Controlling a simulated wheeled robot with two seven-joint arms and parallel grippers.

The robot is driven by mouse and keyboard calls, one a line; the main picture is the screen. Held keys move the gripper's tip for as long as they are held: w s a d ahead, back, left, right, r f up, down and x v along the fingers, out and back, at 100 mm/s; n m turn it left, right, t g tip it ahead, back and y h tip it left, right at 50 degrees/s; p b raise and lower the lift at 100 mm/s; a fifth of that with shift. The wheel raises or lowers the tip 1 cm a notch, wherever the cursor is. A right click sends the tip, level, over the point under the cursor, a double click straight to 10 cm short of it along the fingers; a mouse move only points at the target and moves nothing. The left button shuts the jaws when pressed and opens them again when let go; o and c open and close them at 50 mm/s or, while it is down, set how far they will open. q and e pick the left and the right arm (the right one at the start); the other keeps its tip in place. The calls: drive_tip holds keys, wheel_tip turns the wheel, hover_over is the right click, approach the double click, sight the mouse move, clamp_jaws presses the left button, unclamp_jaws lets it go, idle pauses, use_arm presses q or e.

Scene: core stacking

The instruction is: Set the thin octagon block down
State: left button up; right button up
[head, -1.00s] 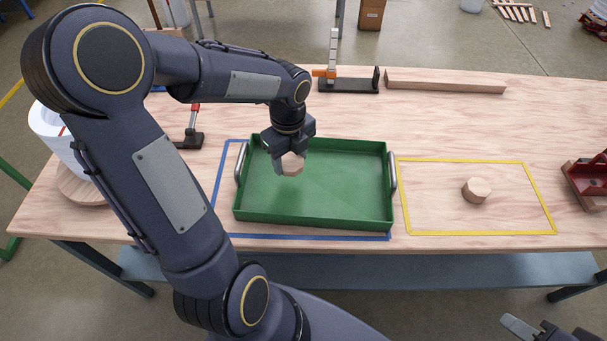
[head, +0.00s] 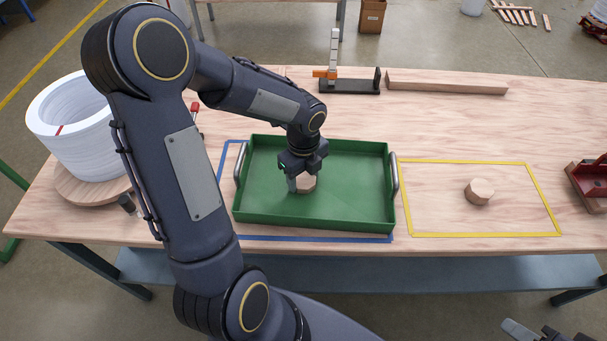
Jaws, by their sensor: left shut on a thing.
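The thin octagon block (head: 306,185) is a pale wooden piece low inside the green tray (head: 345,220), left of the tray's middle. My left gripper (head: 300,186) is above it with its fingers down, shut on the block. I cannot tell whether the block touches the tray floor. A second wooden block (head: 479,191) sits inside the yellow taped rectangle on the right. Part of my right gripper (head: 525,332) shows at the bottom right edge, empty; I cannot tell how far its jaws are apart.
Blue tape (head: 310,238) frames the tray. A white roll (head: 75,128) stands on a round wooden board at left. A red box (head: 590,180) is at right. The yellow rectangle (head: 490,235) is mostly clear.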

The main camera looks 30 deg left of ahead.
sight(303, 179)
use_arm(q)
drive_tip(key=o, duration=0.9)
drive_tip(key=shift+o, duration=0.2)
drive_tip(key=shift+r, duration=0.55)
wheel_tip(303, 179, up, 11)
drive_tip(key=p, duration=0.2)
drive_tip(key=s+d+r+n+t+h, duration=0.2)
drive_tip(key=s+n, duration=0.5)
drive_tip(key=n, duration=0.4)
drive_tip(key=s+d+r+n+t+h, duration=0.1)
drive_tip(key=s+d+n+t, duration=0.2)
drive_tip(key=s+n, duration=0.5)
drive_tip(key=d+n, duration=0.1)
drive_tip(key=n, duration=0.3)
drive_tip(key=shift+s+d+r+t+h, duration=0.3)
drive_tip(key=shift+d+r+h, duration=0.05)
drive_tip(key=shift+d+h, duration=0.05)
